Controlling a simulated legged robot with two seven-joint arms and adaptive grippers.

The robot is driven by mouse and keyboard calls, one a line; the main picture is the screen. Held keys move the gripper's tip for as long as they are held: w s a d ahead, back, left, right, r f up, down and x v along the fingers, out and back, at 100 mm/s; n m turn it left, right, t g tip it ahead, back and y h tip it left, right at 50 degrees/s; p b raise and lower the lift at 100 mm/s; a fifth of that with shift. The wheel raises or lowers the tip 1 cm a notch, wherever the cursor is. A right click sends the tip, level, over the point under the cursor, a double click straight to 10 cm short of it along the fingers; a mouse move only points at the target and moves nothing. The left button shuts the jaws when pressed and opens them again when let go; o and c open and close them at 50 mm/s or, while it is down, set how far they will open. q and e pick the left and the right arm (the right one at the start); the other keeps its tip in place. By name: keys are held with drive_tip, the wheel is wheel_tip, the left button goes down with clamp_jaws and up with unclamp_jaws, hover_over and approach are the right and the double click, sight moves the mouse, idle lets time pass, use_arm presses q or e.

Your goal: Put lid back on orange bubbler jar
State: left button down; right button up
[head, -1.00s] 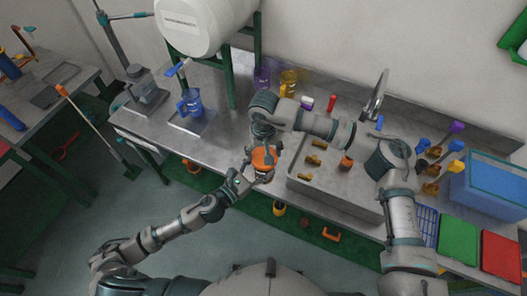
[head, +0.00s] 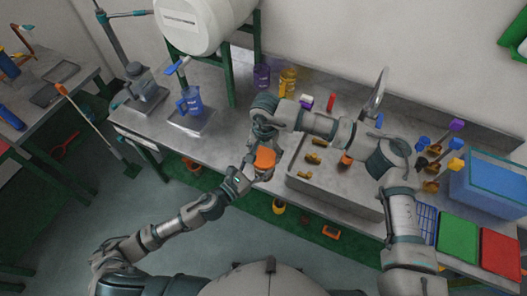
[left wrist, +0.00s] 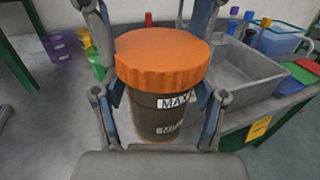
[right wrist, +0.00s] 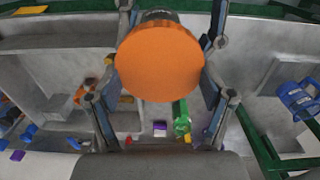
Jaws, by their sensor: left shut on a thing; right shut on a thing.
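The bubbler jar (left wrist: 160,115) is a dark, see-through cylinder with a MAX label. My left gripper (head: 254,175) is shut around its body and holds it upright just off the bench's front edge. The orange lid (head: 264,158) is at the jar's mouth, covering it; it looks level in the left wrist view (left wrist: 163,58). Whether it is fully seated or threaded I cannot tell. My right gripper (right wrist: 163,75) comes from above and is shut on the lid's rim. The lid's round top (right wrist: 160,60) faces the right wrist camera.
The metal bench (head: 225,155) lies behind the jar, with a sink (head: 335,185) to the right holding several brass pieces. A blue pitcher (head: 190,101) stands on a plate at left. A blue bin (head: 490,185) and green and red trays are at far right.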

drive_tip(key=m, duration=0.5)
drive_tip(key=shift+s, duration=0.1)
drive_tip(key=m, duration=0.7)
drive_tip(key=shift+s+m, duration=0.15)
drive_tip(key=shift+m, duration=0.25)
drive_tip(key=shift+o, duration=0.2)
drive_tip(key=m, duration=0.7)
drive_tip(key=shift+s, duration=0.15)
drive_tip(key=m, duration=0.5)
drive_tip(key=shift+a+m, duration=0.1)
drive_tip(key=shift+m, duration=0.2)
drive_tip(key=m, duration=0.7)
drive_tip(key=shift+s+a+m, duration=0.1)
drive_tip(key=shift+a+m, duration=0.05)
drive_tip(key=shift+m, duration=0.15)
drive_tip(key=m, duration=0.5)
drive_tip(key=shift+a, duration=0.1)
drive_tip(key=m, duration=0.5)
drive_tip(key=shift+a, duration=0.1)
drive_tip(key=m, duration=0.5)
drive_tip(key=shift+w+m, duration=0.3)
drive_tip(key=shift+m, duration=0.1)
